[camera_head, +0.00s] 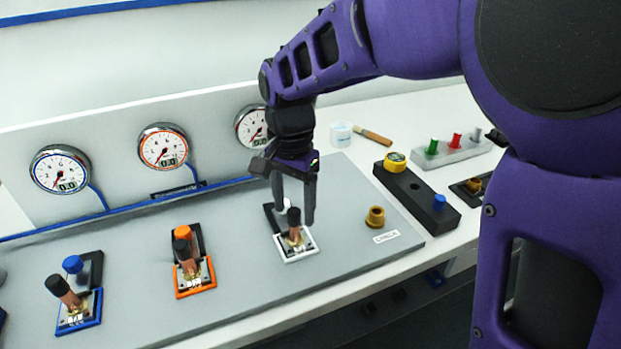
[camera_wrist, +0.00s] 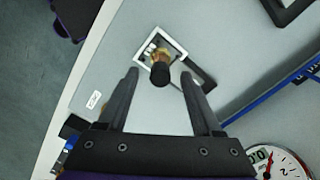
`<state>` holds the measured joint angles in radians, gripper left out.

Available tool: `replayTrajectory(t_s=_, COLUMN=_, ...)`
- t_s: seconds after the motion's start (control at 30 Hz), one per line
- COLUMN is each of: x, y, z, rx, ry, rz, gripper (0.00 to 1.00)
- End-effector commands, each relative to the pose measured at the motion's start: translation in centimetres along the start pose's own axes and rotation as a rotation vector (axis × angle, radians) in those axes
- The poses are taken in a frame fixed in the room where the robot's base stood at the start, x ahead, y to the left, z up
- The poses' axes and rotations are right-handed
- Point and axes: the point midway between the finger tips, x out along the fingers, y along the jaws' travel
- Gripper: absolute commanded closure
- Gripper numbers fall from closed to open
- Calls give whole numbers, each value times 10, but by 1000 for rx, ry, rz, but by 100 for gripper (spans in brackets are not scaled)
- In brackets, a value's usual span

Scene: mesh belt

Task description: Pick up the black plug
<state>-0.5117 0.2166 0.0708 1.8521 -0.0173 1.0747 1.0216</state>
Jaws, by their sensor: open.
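A black-capped copper-coloured piece (camera_head: 294,218) leans up from a white-framed fitting (camera_head: 298,256) on the grey panel. In the wrist view its round black cap (camera_wrist: 160,75) lies between the fingertips. My gripper (camera_head: 293,208) points down over this fitting, its fingers open on either side of the cap; the wrist view also shows my gripper (camera_wrist: 160,80). I cannot tell whether a finger touches the cap. Similar black-capped pieces stand in the orange-framed fitting (camera_head: 195,283) and the blue-framed fitting (camera_head: 79,315). No separate loose black plug shows.
A white knob (camera_head: 284,204) stands close behind the cap. A brass fitting (camera_head: 375,218) is to the right. A black block (camera_head: 414,192) with yellow and blue knobs and a grey rack (camera_head: 452,153) of coloured plugs stand further right. Round gauges (camera_head: 163,149) line the back.

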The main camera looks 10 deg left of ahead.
Motion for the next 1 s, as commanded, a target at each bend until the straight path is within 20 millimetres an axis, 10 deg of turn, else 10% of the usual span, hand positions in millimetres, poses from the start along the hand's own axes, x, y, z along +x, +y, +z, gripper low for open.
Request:
replayTrajectory(t_s=0.4, x=17, y=0, z=0, rx=-1, ry=1, rz=-1, gripper=35)
replayTrajectory(t_s=0.77, x=17, y=0, z=0, rx=-1, ry=1, rz=-1, gripper=100)
replayTrajectory(t_s=1.0, x=17, y=0, z=0, rx=-1, ry=1, rz=-1, gripper=100)
